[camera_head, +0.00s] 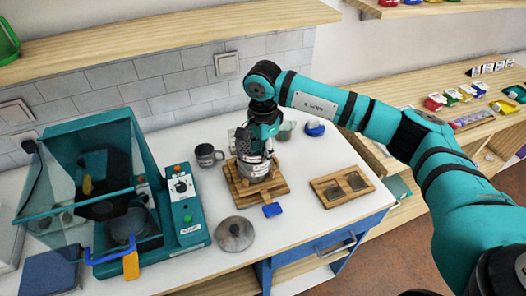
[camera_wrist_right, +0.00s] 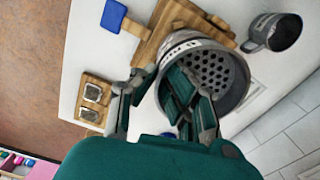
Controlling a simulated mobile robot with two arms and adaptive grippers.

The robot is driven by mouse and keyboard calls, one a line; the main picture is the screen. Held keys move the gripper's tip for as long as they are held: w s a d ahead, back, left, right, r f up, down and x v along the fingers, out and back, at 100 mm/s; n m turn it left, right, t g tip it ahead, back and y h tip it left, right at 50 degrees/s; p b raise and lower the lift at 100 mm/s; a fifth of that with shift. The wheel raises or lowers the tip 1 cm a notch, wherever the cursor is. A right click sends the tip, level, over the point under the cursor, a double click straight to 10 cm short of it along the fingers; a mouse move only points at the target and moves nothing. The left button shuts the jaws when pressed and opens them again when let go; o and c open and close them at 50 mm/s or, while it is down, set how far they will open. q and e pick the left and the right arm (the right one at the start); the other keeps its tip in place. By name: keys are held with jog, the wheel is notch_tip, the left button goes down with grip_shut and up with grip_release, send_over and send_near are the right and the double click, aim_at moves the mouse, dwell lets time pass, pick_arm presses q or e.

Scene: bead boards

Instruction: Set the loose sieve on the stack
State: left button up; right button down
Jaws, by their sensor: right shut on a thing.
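The loose sieve, a grey metal cup with a perforated bottom, shows in the right wrist view (camera_wrist_right: 212,72) and in the head view (camera_head: 243,139). My right gripper (camera_head: 265,136) is shut on its wall; the fingers also show in the right wrist view (camera_wrist_right: 157,88). The stack (camera_head: 254,167), a grey metal cylinder with a pale label band, stands on a slatted wooden board (camera_head: 276,187). The sieve is at the top of the stack in the head view; I cannot tell whether they touch. My left gripper is not in view.
A grey mug (camera_head: 207,155) stands left of the board. A blue-headed tool (camera_head: 272,210) and a round grey lid (camera_head: 235,234) lie in front. A wooden tray (camera_head: 328,192) with two metal inserts is at right. A teal machine (camera_head: 180,205) fills the left side.

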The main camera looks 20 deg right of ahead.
jog(key=shift+f+b, duration=0.35)
jog(key=shift+b, duration=0.5)
dwell(0.6)
dwell(0.3)
jog(key=c, duration=1.4)
grip_release()
notch_tip(320, 180, up, 12)
jog(key=shift+r, duration=0.1)
jog(key=shift+s+f, duration=0.1)
jog(key=shift+f, duration=0.1)
